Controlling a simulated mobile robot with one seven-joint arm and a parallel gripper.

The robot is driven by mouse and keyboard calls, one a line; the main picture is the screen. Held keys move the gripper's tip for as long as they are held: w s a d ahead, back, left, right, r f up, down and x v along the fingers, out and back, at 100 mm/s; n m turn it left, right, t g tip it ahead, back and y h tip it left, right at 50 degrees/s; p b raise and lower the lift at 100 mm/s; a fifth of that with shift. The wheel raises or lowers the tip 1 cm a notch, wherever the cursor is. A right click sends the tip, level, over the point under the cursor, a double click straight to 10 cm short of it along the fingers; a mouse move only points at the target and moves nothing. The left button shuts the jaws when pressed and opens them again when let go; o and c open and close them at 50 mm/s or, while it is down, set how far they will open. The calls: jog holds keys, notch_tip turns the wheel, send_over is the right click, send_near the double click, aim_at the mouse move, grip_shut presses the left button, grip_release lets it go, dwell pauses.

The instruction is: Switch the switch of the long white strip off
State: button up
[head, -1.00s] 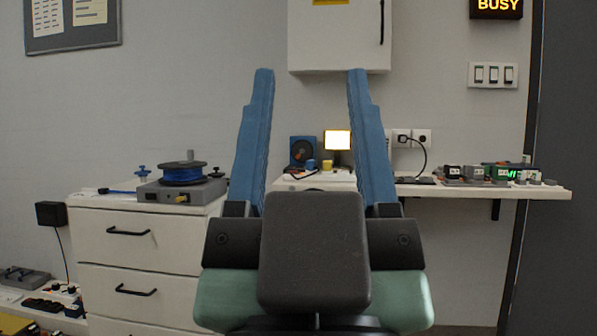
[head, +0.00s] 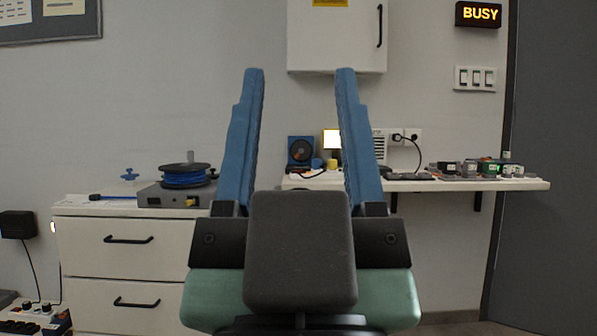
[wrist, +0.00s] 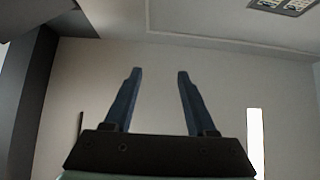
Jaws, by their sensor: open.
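I cannot make out a long white strip with a switch for certain in either view. At the lower left edge of the head view, a pale unit with dark knobs (head: 40,312) is partly cut off by the frame; I cannot tell whether it is the strip. My gripper (head: 300,72) points up in the middle of the head view, its two blue fingers wide apart with nothing between them. In the wrist view, my gripper (wrist: 160,71) is open before a bare wall and ceiling, with no switch in sight.
A white drawer unit (head: 120,255) stands at left, bearing a grey box with a blue cable reel (head: 186,176). A wall shelf (head: 470,185) at right holds several small devices. A wall cabinet (head: 335,40) hangs above. A three-rocker wall switch (head: 475,78) is at right.

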jog(key=shift+r+p, duration=0.4)
jog(key=c, duration=0.5)
notch_tip(320, 180, up, 3)
jog(key=p, duration=0.3)
grip_shut()
notch_tip(320, 180, up, 48)
jog(key=p, duration=4.8)
jog(key=shift+a, duration=0.15)
jog(key=shift+w, duration=0.1)
